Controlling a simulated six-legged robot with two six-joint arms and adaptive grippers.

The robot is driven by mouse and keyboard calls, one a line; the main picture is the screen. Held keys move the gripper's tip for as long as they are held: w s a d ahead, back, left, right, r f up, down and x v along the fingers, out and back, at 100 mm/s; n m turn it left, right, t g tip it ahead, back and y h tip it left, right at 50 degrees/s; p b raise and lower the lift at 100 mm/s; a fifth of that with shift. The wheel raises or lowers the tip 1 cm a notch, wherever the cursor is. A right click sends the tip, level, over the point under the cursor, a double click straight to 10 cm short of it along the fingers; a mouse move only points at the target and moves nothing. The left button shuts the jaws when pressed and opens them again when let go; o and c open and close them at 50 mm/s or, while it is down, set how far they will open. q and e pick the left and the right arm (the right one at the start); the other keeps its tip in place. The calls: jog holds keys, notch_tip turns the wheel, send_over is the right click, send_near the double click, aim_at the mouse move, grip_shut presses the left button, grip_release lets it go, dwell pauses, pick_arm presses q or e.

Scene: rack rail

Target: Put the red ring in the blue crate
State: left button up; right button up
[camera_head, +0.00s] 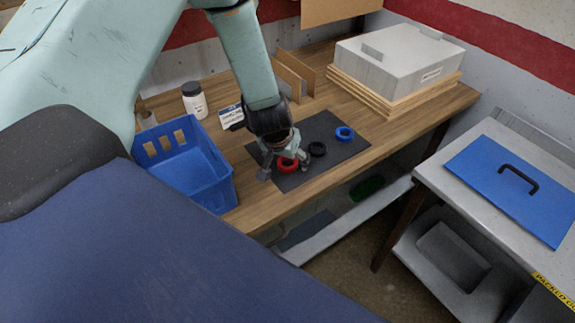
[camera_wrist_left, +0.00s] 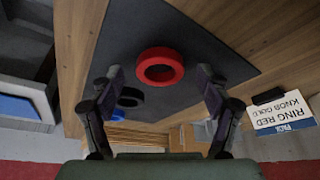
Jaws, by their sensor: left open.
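The red ring (camera_head: 289,168) lies flat on the dark mat (camera_head: 330,163), at its near left part. My left gripper (camera_head: 284,168) is over the ring, pointing down, with open fingers that partly hide it in the head view. In the left wrist view the red ring (camera_wrist_left: 158,54) sits between the two spread fingers (camera_wrist_left: 161,73), with gaps on both sides; I see no contact. The blue crate (camera_head: 207,192) stands left of the mat on the wooden table and looks empty. My right gripper is not in view.
A black ring (camera_head: 318,149) and a blue ring (camera_head: 344,133) lie on the mat right of the red one. A white jar (camera_head: 194,101) and a label card (camera_head: 230,116) stand behind the crate. A grey box (camera_head: 392,65) on wooden boards fills the back right.

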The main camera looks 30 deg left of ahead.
pick_arm(q)
jog(key=shift+r, duration=0.1)
jog(key=c, duration=1.3)
